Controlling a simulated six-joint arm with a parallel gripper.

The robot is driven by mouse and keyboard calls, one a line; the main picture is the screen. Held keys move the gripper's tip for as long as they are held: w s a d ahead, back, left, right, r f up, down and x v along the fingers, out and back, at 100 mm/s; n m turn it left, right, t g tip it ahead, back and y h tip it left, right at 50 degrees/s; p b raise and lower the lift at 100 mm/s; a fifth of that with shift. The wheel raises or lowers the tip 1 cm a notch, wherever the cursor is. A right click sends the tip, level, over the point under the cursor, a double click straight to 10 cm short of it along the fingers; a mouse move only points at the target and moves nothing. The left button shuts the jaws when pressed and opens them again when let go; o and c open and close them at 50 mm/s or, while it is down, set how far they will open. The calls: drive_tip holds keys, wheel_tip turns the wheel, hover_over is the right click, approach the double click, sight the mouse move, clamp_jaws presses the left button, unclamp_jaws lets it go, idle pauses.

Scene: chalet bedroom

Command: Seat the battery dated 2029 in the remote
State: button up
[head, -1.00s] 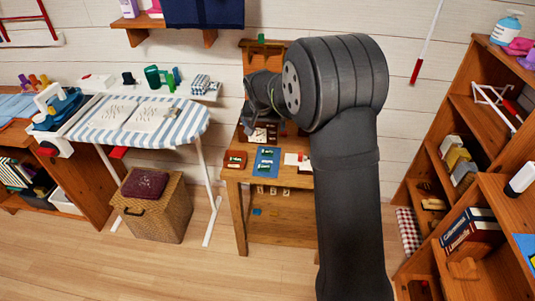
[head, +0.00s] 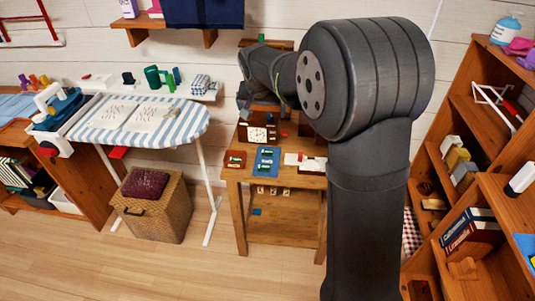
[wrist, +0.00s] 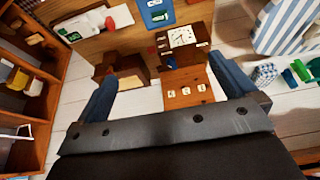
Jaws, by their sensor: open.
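My gripper (wrist: 162,68) is open and empty in the wrist view, its two blue fingers spread wide above the back of the wooden table. In the head view it is small and partly lost against the table's back. A blue mat (head: 266,163) on the table carries green batteries (head: 265,153); the mat also shows at the top of the wrist view (wrist: 148,22). Their dates are too small to read. A white item with a red part (head: 297,159) lies right of the mat, also in the wrist view (wrist: 90,22). I cannot tell whether it is the remote.
A white-faced clock (head: 257,133) stands behind the mat, near my gripper, also in the wrist view (wrist: 182,37). A brown tray (head: 235,159) lies left of the mat. The striped ironing board (head: 185,125) is left of the table; wooden shelves (head: 480,140) stand right.

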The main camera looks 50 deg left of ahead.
drive_tip(key=shift+s+d+r, duration=0.15)
drive_tip(key=shift+r, duration=0.35)
drive_tip(key=c, duration=1.1)
drive_tip(key=n+g+h, duration=0.3)
drive_tip(key=n, duration=1.5)
hover_over(267, 151)
drive_tip(key=f, duration=1.6)
drive_tip(key=d+f, duration=0.1)
drive_tip(key=f, duration=0.6)
drive_tip(key=shift+f, duration=0.4)
drive_tip(key=shift+a+f, duration=0.2)
drive_tip(key=shift+f, duration=1.1)
drive_tip(key=shift+a+f, duration=0.15)
drive_tip(key=shift+f, duration=1.1)
